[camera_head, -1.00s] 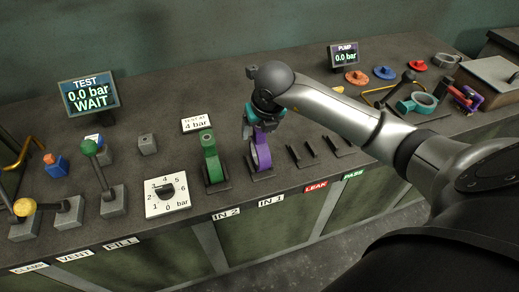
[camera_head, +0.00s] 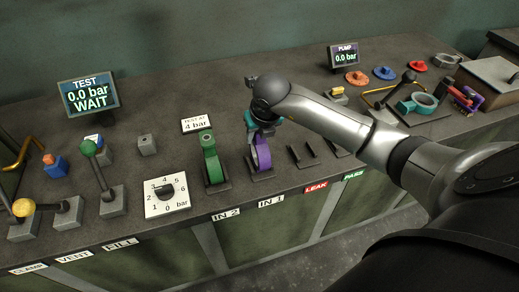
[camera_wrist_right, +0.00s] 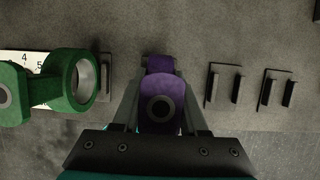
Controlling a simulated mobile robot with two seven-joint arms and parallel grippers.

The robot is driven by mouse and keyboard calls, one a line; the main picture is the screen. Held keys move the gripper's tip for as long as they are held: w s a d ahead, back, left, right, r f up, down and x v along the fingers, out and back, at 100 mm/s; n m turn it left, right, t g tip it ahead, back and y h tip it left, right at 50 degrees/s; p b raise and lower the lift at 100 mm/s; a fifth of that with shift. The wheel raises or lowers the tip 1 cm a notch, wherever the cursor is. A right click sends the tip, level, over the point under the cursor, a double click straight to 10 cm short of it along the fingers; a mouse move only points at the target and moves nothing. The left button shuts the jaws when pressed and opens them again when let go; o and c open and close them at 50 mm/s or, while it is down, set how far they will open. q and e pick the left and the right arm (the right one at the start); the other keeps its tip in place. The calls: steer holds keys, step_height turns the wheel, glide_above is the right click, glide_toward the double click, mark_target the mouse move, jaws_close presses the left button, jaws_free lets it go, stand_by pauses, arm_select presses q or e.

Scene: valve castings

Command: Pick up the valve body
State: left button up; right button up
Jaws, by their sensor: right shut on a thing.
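A purple valve body (camera_head: 262,154) with a ring stands upright in the IN 1 holder on the bench. My right gripper (camera_head: 259,133) is over it from above, shut on its upper part. In the right wrist view the purple valve body (camera_wrist_right: 161,108) sits between the two fingers of the right gripper (camera_wrist_right: 160,100). A green valve body (camera_head: 211,158) stands to its left in the IN 2 holder. It also shows at the left of the right wrist view (camera_wrist_right: 60,95). My left gripper is not in view.
Empty dark holders (camera_head: 303,155) stand just right of the purple body. A dial plate (camera_head: 167,197) and levers (camera_head: 99,180) are at the left. A TEST screen (camera_head: 88,94) reads 0.0 bar WAIT. Coloured parts (camera_head: 416,102) lie at the right.

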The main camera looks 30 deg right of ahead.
jaws_close()
stand_by(0.7)
steer(key=shift+w+d+r, duration=0.1)
steer(key=shift+w+r, duration=0.1)
steer(key=shift+r, duration=0.05)
